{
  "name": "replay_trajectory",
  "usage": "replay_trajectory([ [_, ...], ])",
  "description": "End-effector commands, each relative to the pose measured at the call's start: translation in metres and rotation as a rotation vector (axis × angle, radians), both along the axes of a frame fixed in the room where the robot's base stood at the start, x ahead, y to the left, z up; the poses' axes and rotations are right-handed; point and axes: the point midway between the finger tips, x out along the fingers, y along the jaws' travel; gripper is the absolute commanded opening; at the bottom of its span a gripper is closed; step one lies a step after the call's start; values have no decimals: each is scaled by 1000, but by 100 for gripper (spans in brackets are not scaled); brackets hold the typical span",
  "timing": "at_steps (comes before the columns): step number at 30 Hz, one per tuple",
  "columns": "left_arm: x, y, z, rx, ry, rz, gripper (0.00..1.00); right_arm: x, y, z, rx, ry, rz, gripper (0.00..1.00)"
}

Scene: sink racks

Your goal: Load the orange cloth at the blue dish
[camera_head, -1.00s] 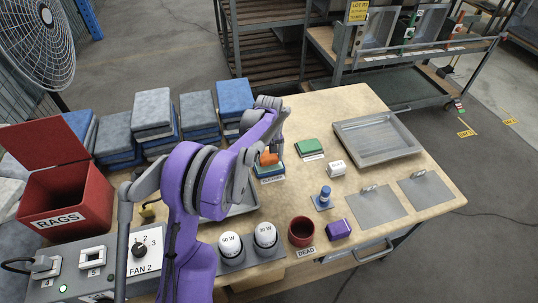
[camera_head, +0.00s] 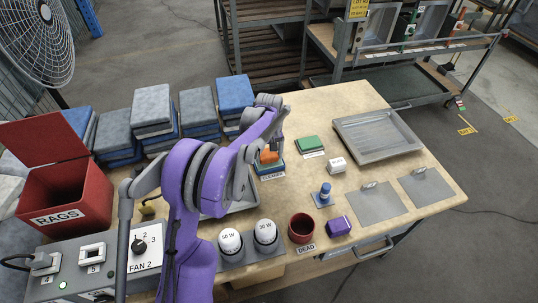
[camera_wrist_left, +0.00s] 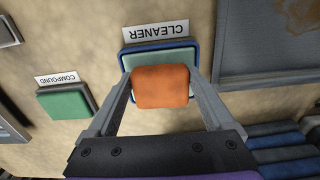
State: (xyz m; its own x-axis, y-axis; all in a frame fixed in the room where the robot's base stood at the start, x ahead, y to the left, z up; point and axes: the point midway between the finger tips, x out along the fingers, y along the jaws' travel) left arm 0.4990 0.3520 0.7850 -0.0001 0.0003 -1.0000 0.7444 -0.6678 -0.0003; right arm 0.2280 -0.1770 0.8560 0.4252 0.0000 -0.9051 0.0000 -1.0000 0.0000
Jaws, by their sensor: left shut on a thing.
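My left gripper (camera_wrist_left: 160,90) is shut on the orange cloth (camera_wrist_left: 160,87), a small rounded block between its two fingers. The cloth also shows in the head view (camera_head: 269,157), partly hidden by my gripper (camera_head: 269,148). The blue dish (camera_wrist_left: 124,60) has a blue rim and a pale green inside, with a CLEANER label beside it. In the wrist view the cloth covers part of the dish. In the head view the dish (camera_head: 271,170) shows just below the cloth. I cannot tell whether they touch. My right gripper is not in view.
A green pad (camera_head: 308,143) with a COMPOUND label lies to the right of the dish. A metal tray (camera_head: 378,135) stands at the back right. A red cup (camera_head: 301,229), a purple block (camera_head: 339,226) and white jars (camera_head: 230,241) stand nearer. Stacked cloths (camera_head: 153,110) are at the left.

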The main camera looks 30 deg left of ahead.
Motion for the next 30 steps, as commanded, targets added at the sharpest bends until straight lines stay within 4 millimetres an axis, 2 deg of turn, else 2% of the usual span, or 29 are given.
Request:
replay_trajectory([
  [30,0,0,-8,0,0,0,42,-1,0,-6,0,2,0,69],
])
